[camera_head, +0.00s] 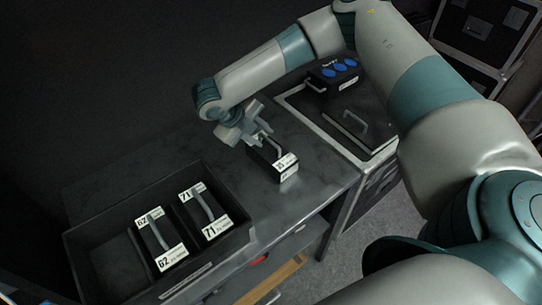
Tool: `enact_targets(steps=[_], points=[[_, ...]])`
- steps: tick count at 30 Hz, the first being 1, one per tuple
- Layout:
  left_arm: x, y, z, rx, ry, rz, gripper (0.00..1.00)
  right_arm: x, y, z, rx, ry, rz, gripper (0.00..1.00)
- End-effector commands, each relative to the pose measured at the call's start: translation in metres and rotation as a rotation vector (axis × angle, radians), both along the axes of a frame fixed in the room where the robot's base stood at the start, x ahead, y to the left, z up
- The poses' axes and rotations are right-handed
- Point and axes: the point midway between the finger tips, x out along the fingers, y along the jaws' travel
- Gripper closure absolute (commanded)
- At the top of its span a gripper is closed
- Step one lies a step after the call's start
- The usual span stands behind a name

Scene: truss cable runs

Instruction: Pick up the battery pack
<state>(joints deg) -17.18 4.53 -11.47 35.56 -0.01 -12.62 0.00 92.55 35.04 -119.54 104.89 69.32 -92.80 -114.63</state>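A black battery pack with a white label (287,166) stands alone on the dark metal worktop; its number is too small to read surely. A grey handle (277,149) shows on its top. My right gripper (256,140) is just above and to the left of this pack, close to the handle. Its fingers are small and dark, and I cannot tell whether they touch or enclose the handle. Two more packs, labelled 62 (172,256) and 71 (214,229), lie in a dark tray (84,235) at the lower left. My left gripper is not in view.
A dark case (366,147) with a light rim and handle stands right of the worktop (318,166). A black box with several blue discs (331,81) is at its back. An open drawer with a wooden edge (272,280) is below. Free worktop surrounds the lone pack.

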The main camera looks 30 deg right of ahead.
Motion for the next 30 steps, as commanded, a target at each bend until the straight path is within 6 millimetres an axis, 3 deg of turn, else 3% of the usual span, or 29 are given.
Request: enact_targets(steps=[5,18,30], points=[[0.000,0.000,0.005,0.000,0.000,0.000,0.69,0.000,-0.004,-0.004,-0.002,0.001,-0.001,0.70],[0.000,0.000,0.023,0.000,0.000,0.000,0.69,0.004,-0.027,-0.042,-0.001,0.001,-0.001,0.70],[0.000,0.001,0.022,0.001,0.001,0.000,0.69,0.004,-0.028,-0.044,0.000,0.001,0.001,0.70]])
